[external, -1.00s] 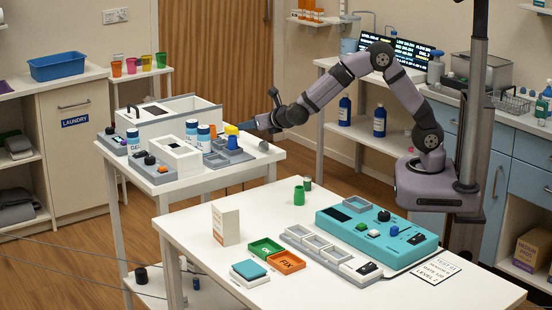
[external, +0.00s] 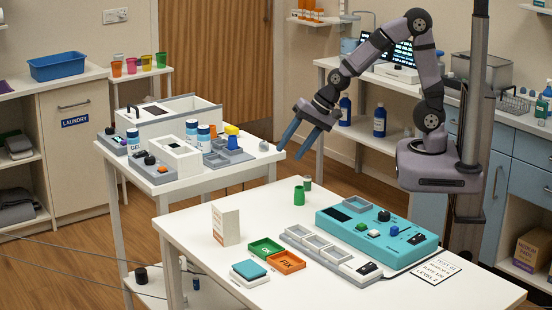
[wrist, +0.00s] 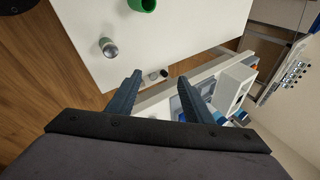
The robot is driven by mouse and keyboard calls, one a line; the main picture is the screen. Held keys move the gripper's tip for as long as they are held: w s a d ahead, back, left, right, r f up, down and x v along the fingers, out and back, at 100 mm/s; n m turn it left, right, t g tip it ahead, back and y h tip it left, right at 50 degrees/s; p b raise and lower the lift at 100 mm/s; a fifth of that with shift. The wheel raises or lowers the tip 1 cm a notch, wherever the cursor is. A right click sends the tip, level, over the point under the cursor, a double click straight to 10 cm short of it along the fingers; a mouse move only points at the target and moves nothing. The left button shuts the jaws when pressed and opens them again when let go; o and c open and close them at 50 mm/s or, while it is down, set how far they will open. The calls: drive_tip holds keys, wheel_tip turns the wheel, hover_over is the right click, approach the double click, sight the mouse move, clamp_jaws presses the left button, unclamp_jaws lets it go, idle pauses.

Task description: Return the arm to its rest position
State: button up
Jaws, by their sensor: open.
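My gripper (external: 290,153) is open and empty. It hangs in the air over the gap between the back table (external: 237,172) and the front table (external: 190,240), fingers pointing down and left. In the wrist view its two fingers (wrist: 161,78) stand apart with nothing held between them. My arm is bent, with its elbow raised high above its base at the right. No marker for the rest position shows.
The back table carries white boxes, blue-white bottles (external: 192,130) and a grey tray (external: 230,155). A green cup (external: 299,195) and a small jar (external: 307,183) stand on the front table, near a teal panel (external: 375,232). A laptop (external: 395,60) is behind my arm.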

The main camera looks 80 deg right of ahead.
drive_tip(key=s+d+n+g+p, duration=0.1)
drive_tip(key=s+d+n+g, duration=0.1)
drive_tip(key=s+n, duration=0.4)
drive_tip(key=s+d+f+n+g+h+p, duration=0.1)
drive_tip(key=s+n+g, duration=0.3)
drive_tip(key=s, duration=1)
drive_tip(key=d+n, duration=0.1)
drive_tip(key=n, duration=0.1)
drive_tip(key=shift+f+n+p, duration=0.15)
drive_tip(key=shift+n+p, duration=0.15)
drive_tip(key=shift+n, duration=0.1)
